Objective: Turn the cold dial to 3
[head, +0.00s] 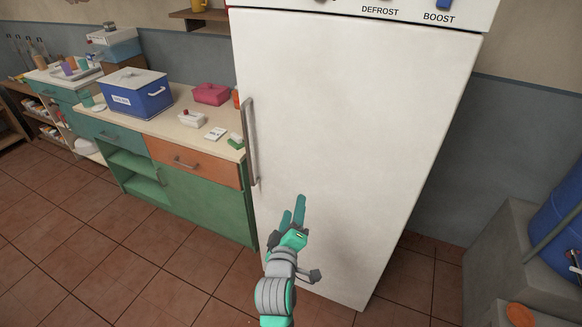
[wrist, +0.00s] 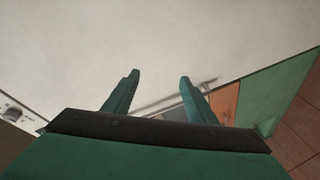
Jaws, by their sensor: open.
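A tall white fridge (head: 360,120) fills the middle of the head view. Its control panel (head: 410,12) is cut off by the top edge, with the labels DEFROST and BOOST readable. No label for the cold dial and no number is readable. In the wrist view a small grey knob (wrist: 13,114) sits on a white panel at the left edge; I cannot tell whether it is the cold dial. My gripper (head: 293,206) is in front of the lower fridge door, well below the panel. In the wrist view my gripper (wrist: 159,77) is open, with nothing between its fingers.
A long vertical handle (head: 251,142) runs along the door's left side. Left of the fridge is a counter (head: 165,128) with a blue cooler box (head: 140,95) and a pink box (head: 211,94). A grey block (head: 510,250) and blue barrel (head: 560,215) stand at right.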

